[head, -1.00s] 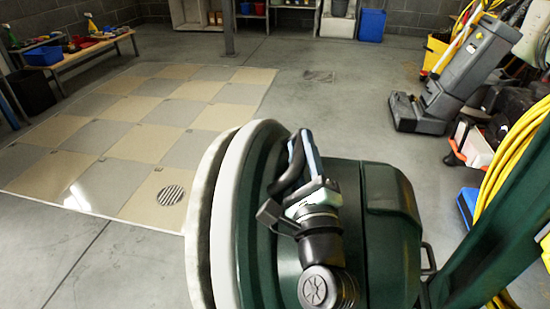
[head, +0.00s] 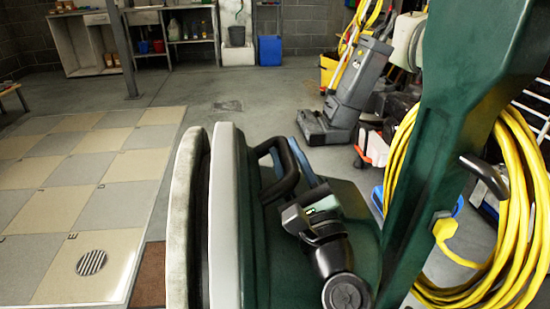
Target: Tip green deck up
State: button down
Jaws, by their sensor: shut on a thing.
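The floor buffer's green deck (head: 262,278) stands tipped on its side in the lower middle of the head view. Its pale rim (head: 226,225) and whitish pad (head: 184,225) are nearly upright, with the pad side facing left. A black loop handle (head: 262,150) stands out from the deck's top side. My gripper (head: 293,182) is at this loop and shut on it; one bluish finger shows along it, and the exact contact is partly hidden. The buffer's green post (head: 462,110) rises at the right. The deck's lower edge is out of frame.
Yellow cord (head: 505,235) hangs coiled by the post. A grey upright floor machine (head: 350,95) stands behind, with a yellow bucket (head: 329,68). Checkered tiles (head: 70,205) with a round drain (head: 91,262) lie left, beside a brown mat (head: 150,275).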

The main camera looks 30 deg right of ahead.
jog(key=shift+r, duration=0.1)
dwell(0.3)
jog(key=c, duration=0.7)
grip_release()
jog(key=shift+o, duration=0.2)
jog(key=v, duration=1.3)
jog(key=shift+a, duration=0.1)
